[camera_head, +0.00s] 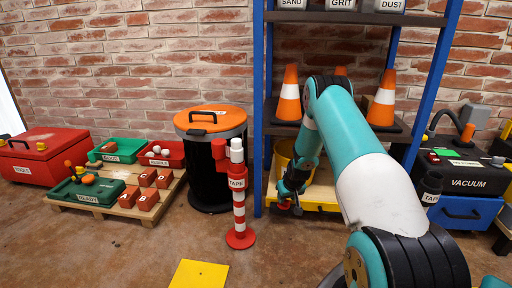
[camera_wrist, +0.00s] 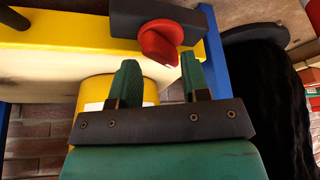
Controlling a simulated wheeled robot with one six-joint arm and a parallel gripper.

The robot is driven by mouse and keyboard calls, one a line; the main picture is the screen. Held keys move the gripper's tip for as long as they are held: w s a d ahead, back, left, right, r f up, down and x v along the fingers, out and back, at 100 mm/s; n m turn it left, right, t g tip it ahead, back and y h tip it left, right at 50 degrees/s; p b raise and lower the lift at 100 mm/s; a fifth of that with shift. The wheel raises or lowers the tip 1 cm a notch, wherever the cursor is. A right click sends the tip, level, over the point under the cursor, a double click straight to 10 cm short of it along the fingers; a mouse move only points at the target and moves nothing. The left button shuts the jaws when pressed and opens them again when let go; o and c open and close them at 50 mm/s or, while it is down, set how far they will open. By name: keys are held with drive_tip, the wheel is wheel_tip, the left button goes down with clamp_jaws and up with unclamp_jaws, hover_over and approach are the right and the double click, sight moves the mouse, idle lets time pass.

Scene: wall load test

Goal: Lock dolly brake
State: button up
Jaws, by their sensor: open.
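A red knob (camera_wrist: 160,42) sits on a dark block (camera_wrist: 195,20) at the edge of a yellow dolly (camera_wrist: 60,38) in the wrist view. I take this knob to be the brake. My gripper (camera_wrist: 160,66) is open, with its two green fingers apart and the knob in line with the gap at their tips. I cannot tell whether the fingers touch it. In the head view, my gripper (camera_head: 291,203) is low at the dolly's front edge (camera_head: 322,207), and a small bit of red shows beside it. A yellow bucket (camera_head: 282,152) stands on the dolly, partly hidden by my arm.
The dolly is under a blue-framed shelf (camera_head: 258,100) holding orange cones (camera_head: 289,95). A red-and-white post (camera_head: 238,195) and a black bin with an orange lid (camera_head: 211,120) stand to the left. The vacuum (camera_head: 465,172) is at right. A yellow floor plate (camera_head: 199,274) lies in front.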

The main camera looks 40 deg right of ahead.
drive_tip(key=p+v, duration=0.8)
drive_tip(key=v, duration=0.7)
drive_tip(key=w+a+r+n+y+p, duration=0.1)
drive_tip(key=w+a+r, duration=0.1)
drive_tip(key=a+r, duration=0.5)
drive_tip(key=w+a+r+n+y+p, duration=0.1)
drive_tip(key=a+r, duration=0.6)
drive_tip(key=a, duration=0.1)
drive_tip(key=shift+w+r+n+y, duration=0.3)
drive_tip(key=shift+w, duration=0.1)
